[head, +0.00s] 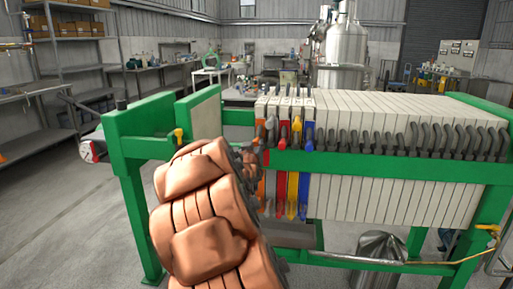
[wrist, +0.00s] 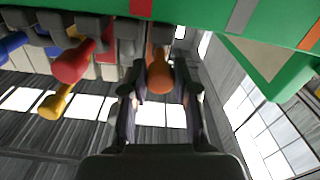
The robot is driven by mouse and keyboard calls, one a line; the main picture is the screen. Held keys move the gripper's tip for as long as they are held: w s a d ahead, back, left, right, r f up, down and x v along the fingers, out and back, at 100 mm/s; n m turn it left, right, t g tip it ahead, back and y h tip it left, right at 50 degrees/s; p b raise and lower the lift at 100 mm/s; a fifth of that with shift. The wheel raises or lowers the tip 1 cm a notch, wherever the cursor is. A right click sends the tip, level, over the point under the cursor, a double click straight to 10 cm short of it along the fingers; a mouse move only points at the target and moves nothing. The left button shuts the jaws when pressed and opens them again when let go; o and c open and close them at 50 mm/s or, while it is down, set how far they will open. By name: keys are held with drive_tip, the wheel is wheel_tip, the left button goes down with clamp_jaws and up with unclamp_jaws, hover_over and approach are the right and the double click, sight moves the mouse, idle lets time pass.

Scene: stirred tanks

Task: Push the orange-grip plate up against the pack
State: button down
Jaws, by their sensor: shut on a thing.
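The orange-grip plate (head: 260,188) hangs at the left end of the coloured plates in the green press; my arm partly covers it in the head view. Its orange grip (wrist: 160,76) sits between the two dark fingers of my gripper (wrist: 160,92), which is shut on it. In the head view my gripper (head: 247,162) is mostly hidden behind my copper-coloured arm. The pack (head: 385,115) of pale plates is to the right, with red (head: 282,132), yellow and blue grips at its near end. I cannot tell whether the orange-grip plate touches its neighbour.
The green side rail (head: 390,166) runs along the plates. A pale-faced green end block (head: 199,112) stands left of the orange-grip plate, with open space between. A metal drum (head: 378,252) stands under the press. Grey floor is clear at left.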

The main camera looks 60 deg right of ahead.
drive_tip(key=shift+s+d, duration=0.15)
drive_tip(key=shift+s, duration=0.05)
drive_tip(key=c, duration=0.9)
unclamp_jaws()
drive_tip(key=shift+s, duration=0.1)
drive_tip(key=v, duration=1.2)
drive_tip(key=shift+r, duration=0.1)
